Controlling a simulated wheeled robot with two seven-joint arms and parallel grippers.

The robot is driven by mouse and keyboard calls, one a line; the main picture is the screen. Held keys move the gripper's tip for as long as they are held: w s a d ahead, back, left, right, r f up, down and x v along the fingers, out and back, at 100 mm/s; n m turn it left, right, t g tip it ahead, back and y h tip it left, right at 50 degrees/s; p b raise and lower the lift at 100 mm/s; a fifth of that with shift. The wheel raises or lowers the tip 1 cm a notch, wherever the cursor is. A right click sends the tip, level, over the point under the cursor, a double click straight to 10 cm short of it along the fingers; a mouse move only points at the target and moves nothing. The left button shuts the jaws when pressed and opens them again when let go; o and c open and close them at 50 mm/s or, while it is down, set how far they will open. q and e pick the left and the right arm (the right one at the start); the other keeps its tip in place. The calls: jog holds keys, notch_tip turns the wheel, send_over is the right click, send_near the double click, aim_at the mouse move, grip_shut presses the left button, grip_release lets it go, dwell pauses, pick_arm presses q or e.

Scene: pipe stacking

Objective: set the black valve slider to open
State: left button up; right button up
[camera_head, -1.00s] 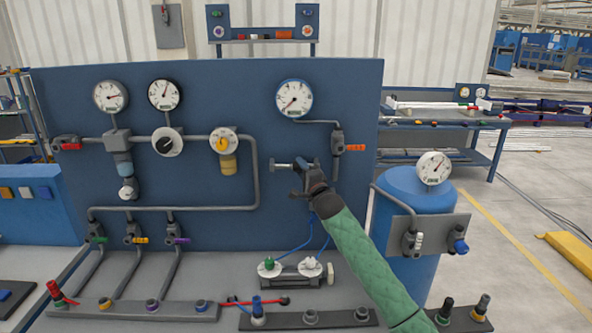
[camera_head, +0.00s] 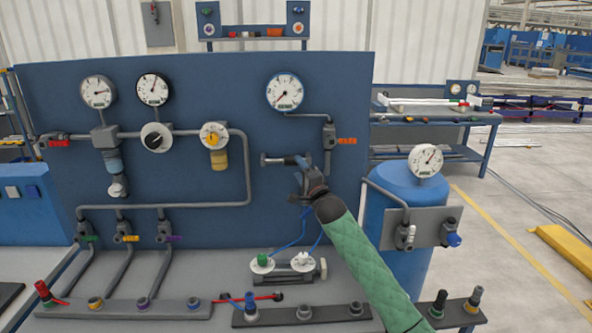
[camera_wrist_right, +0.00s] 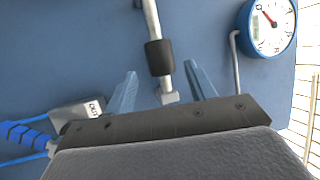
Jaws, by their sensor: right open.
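The black valve slider (camera_wrist_right: 159,57) is a dark sleeve around a pale grey rod in the right wrist view. My right gripper (camera_wrist_right: 160,70) is open, with one blue-grey finger on each side of the rod, near the slider. Whether a finger touches it cannot be told. In the head view the rod (camera_head: 270,160) sticks out to the left of my right gripper (camera_head: 302,168), in front of the blue panel; the slider is small and partly hidden there. My left gripper is not in view.
The blue panel (camera_head: 225,90) carries gauges, valves and grey pipes. A round gauge (camera_wrist_right: 267,22) sits to the right in the wrist view, and a block marked OUT (camera_wrist_right: 80,112) with a blue hose to the left. A blue tank (camera_head: 405,185) stands right of my arm.

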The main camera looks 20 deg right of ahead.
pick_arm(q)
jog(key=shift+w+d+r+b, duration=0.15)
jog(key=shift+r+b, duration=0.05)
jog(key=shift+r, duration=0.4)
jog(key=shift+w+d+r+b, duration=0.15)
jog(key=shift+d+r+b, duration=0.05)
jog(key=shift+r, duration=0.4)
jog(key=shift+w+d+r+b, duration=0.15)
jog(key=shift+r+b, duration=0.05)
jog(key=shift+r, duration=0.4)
pick_arm(e)
jog(key=shift+v, duration=1.9)
jog(key=shift+f, duration=0.1)
